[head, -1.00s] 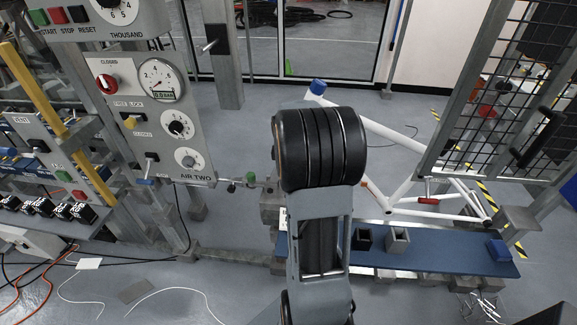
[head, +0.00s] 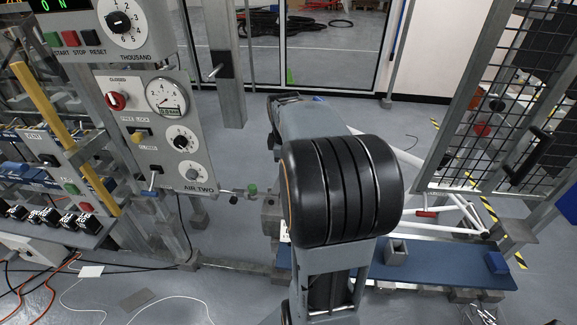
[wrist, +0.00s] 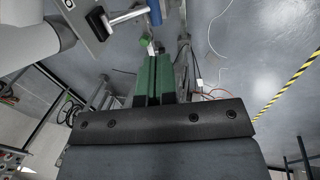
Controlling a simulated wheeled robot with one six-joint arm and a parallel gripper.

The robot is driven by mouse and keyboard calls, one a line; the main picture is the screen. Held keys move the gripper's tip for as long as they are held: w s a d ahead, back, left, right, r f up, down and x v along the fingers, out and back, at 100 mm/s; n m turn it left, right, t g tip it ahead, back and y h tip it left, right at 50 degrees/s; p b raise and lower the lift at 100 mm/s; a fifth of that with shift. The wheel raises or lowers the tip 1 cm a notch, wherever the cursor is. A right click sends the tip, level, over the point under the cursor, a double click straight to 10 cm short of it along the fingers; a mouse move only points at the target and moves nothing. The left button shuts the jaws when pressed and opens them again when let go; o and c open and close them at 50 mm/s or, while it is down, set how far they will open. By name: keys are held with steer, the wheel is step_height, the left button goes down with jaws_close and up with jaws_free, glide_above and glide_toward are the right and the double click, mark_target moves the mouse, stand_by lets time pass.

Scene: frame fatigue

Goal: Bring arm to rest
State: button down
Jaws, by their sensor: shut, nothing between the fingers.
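My arm stands in the middle of the head view, its thick black ribbed joint in front, with a grey link showing behind it. My gripper is hidden there behind my own arm. In the wrist view my gripper (wrist: 160,66) shows as two green fingers side by side, shut and empty, beyond a dark bolted plate. A green knob (wrist: 147,42) shows near the fingertips; I cannot tell the exact gap. A blue-ended bar (wrist: 154,12) lies above them.
A control panel (head: 158,130) with dials and levers stands left. A white bicycle frame (head: 440,232) lies behind a blue bench (head: 440,272) bearing a grey block (head: 396,252) and a blue block (head: 496,262). A mesh guard (head: 490,110) stands right. Floor at front left has cables.

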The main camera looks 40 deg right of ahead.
steer(key=shift+s+a+r, duration=0.2)
steer(key=shift+r, duration=0.45)
steer(key=s+a+f+m+t+y, duration=0.1)
steer(key=s+a+m, duration=0.3)
steer(key=a, duration=0.7)
steer(key=s+a+f+m+y+p, duration=0.1)
steer(key=s+a+m, duration=0.3)
steer(key=a, duration=0.7)
steer(key=shift+s+a+f+t, duration=0.25)
steer(key=shift+s+t, duration=0.15)
steer(key=shift+s, duration=0.35)
